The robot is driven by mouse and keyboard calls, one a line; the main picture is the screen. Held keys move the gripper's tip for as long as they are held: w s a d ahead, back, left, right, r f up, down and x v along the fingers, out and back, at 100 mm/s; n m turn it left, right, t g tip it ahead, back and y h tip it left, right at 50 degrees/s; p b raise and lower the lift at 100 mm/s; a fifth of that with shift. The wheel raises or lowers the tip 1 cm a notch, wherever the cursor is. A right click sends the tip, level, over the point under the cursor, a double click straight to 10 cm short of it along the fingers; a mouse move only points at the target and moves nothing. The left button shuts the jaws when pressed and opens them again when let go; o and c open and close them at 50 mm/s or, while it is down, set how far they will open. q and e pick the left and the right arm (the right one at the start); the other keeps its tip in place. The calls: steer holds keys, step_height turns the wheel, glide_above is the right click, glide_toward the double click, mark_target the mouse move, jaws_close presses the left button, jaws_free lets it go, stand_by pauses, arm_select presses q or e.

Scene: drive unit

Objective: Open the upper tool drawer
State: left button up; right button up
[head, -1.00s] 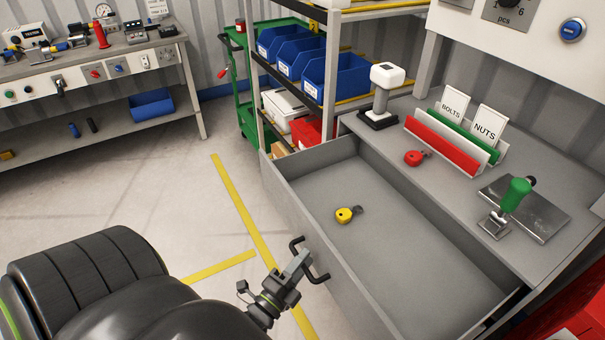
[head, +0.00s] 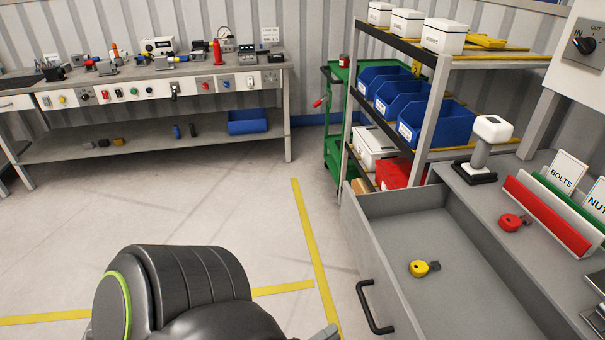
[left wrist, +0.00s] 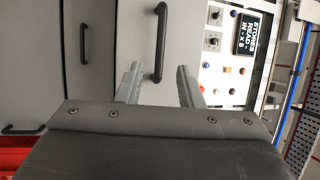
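The upper tool drawer (head: 385,225) stands pulled out under the worktop on the right of the head view. A yellow tagged padlock-like item (head: 419,268) lies inside it. Its black bar handle (head: 372,307) is on the front face. In the left wrist view a black handle (left wrist: 160,43) shows on a grey front, ahead of and between my fingers. My left gripper (left wrist: 157,78) has its two fingers apart with nothing held. In the head view only a bit of it shows at the bottom edge, left of the handle. My right gripper is not in view.
The worktop (head: 480,205) carries a red item (head: 513,222), a white-topped stand (head: 486,143) and card holders. A shelf rack with blue bins (head: 440,125) stands behind. A long bench (head: 60,95) is at the back left. The floor between is clear, with yellow lines.

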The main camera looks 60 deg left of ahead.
arm_select(q)
steer(key=s+f+b, duration=0.1)
steer(key=s, duration=0.5)
steer(key=shift+s+d, duration=0.2)
steer(key=shift+f, duration=0.15)
